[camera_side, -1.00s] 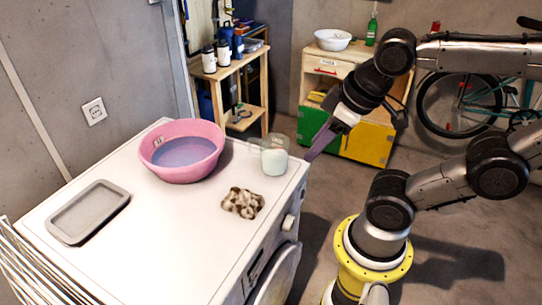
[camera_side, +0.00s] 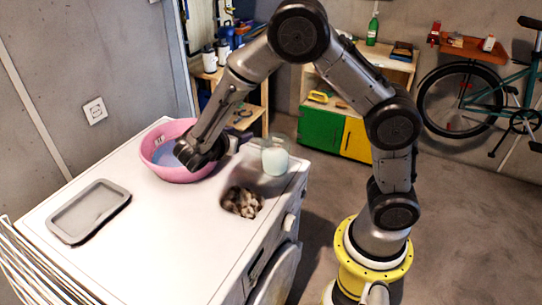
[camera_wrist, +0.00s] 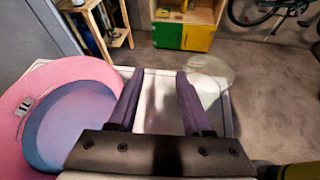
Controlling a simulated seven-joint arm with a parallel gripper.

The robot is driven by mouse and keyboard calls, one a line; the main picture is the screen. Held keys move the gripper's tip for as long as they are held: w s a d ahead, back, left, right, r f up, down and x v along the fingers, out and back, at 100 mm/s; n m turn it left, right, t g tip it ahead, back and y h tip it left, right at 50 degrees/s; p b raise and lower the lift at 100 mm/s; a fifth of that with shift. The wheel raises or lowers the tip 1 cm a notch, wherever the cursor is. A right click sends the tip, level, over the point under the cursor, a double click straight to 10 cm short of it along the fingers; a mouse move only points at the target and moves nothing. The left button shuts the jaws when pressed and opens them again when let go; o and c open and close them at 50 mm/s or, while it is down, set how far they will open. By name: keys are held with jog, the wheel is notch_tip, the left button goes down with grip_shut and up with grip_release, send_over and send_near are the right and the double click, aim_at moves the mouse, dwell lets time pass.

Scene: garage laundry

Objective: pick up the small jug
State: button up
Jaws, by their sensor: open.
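The small jug, a clear vessel with pale, milky contents (camera_side: 275,160), stands upright near the right edge of the white washing machine top (camera_side: 140,240). My gripper (camera_side: 232,146) is low over the machine top, between the pink basin (camera_side: 180,173) and the jug. In the wrist view its two purple fingers (camera_wrist: 159,76) are apart with nothing between them. The jug (camera_wrist: 208,88) is to the right of the right finger there, partly hidden by it. I cannot tell whether finger and jug touch.
The pink basin holds bluish liquid and is close beside my gripper. A mottled brown-and-white cloth-like lump (camera_side: 240,203) lies in front of the jug. A grey tray (camera_side: 88,212) is at the left. The front of the machine top is clear.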

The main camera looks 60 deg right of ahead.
jog(key=shift+n, duration=0.9)
jog(key=f, duration=0.1)
jog(key=a+f, duration=0.1)
jog(key=f, duration=0.1)
jog(key=a+f, duration=0.1)
jog(key=f, duration=0.1)
jog(key=x, duration=0.8)
jog(key=shift+w, duration=0.1)
jog(key=shift+s+x, duration=0.2)
jog(key=shift+x, duration=2.5)
grip_shut()
